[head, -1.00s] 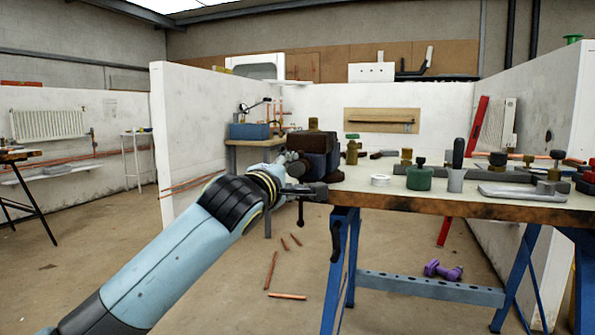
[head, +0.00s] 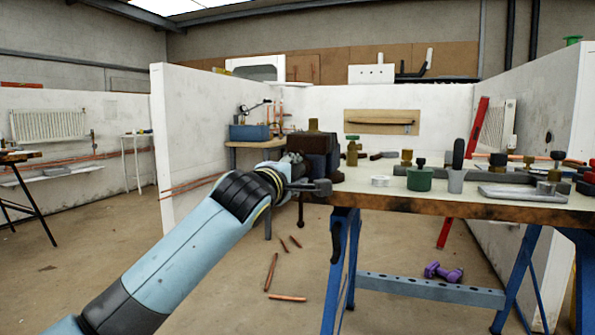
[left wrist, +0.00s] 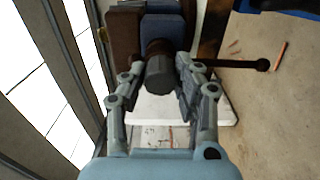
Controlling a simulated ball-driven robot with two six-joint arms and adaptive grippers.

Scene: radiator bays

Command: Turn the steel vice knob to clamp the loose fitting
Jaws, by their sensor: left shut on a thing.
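The dark vice (head: 322,143) stands at the left end of the workbench, with a brass fitting (head: 313,124) at its top. The steel knob (left wrist: 160,74) is a short dark grey cylinder on the vice's near side, facing my left wrist camera. My left gripper (left wrist: 157,72) is shut on this knob, with one finger on each side of it. In the head view my left gripper (head: 296,168) is at the vice's left side, and the knob is mostly hidden there. My right gripper is in neither view.
A bar with a ball end (left wrist: 235,64) sticks out beside the knob. Copper pipes and purple dumbbells (head: 444,272) lie on the floor.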

